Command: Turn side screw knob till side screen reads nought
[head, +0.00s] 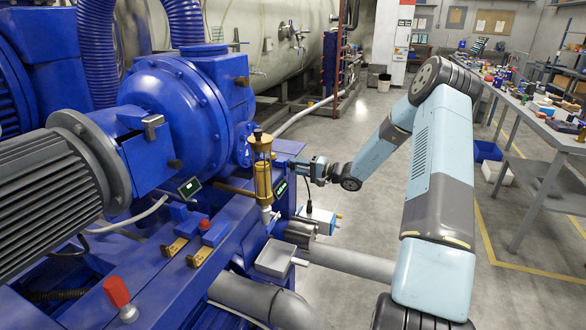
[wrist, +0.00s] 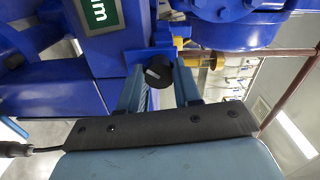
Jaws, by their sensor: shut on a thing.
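The side screw knob (wrist: 158,72) is black and round with a pale mark on its face. It shows in the wrist view between the two fingers of my gripper (wrist: 158,86), which is shut on it. In the head view my gripper (head: 298,166) reaches in from the right to the side of the blue machine, and the knob cannot be made out there.
A second small screen (head: 189,187) sits on top of the machine, left of a brass oiler (head: 262,170). A metal tray (head: 274,258) and grey pipes lie below the gripper. A cluttered workbench (head: 540,112) stands at the right. The floor between is clear.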

